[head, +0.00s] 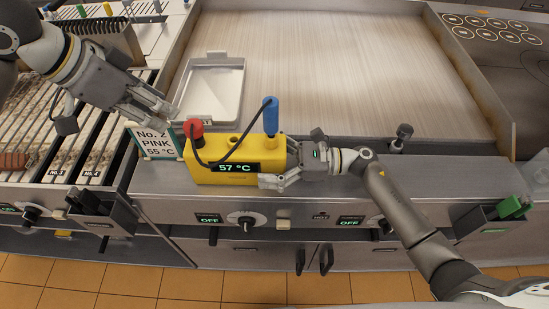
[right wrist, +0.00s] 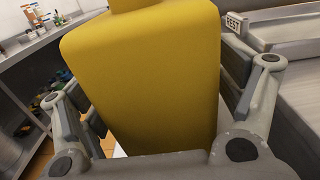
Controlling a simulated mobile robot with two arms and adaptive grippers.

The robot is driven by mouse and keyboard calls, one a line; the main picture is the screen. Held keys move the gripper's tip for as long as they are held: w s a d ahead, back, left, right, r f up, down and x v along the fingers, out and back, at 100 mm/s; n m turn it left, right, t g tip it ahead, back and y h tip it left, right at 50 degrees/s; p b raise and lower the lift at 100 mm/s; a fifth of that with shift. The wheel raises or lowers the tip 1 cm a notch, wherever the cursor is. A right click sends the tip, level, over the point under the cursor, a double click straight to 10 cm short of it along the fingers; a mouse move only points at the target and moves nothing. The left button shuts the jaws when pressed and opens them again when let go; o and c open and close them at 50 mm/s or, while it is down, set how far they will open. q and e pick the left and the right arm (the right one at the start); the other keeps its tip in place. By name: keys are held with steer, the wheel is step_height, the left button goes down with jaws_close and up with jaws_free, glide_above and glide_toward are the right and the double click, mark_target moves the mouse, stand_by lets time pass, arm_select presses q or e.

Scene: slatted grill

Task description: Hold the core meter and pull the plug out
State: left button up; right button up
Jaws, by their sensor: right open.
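The yellow core meter (head: 222,174) sits on the steel ledge in front of the griddle, its display reading 57 °C. A red plug (head: 193,128) stands at its left end, and a black cable loops from it toward a blue-handled probe (head: 270,116) upright at the right end. My left gripper (head: 161,108) is up and to the left of the red plug, fingers apart and empty. My right gripper (head: 280,165) is at the meter's right end, with its open fingers on either side of the body. The meter's yellow end (right wrist: 145,85) fills the space between them in the right wrist view.
A sign reading "No. 2 PINK 55 °C" (head: 156,142) stands left of the meter, below my left gripper. A pale tray (head: 211,88) lies on the griddle (head: 330,60) behind. A slatted grill (head: 62,140) is at left. Knobs line the front panel below.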

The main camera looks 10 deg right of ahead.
steer(key=c, duration=1.4)
steer(key=o, duration=0.8)
steer(key=shift+c, duration=0.2)
steer(key=c, duration=0.6)
steer(key=shift+o, duration=0.2)
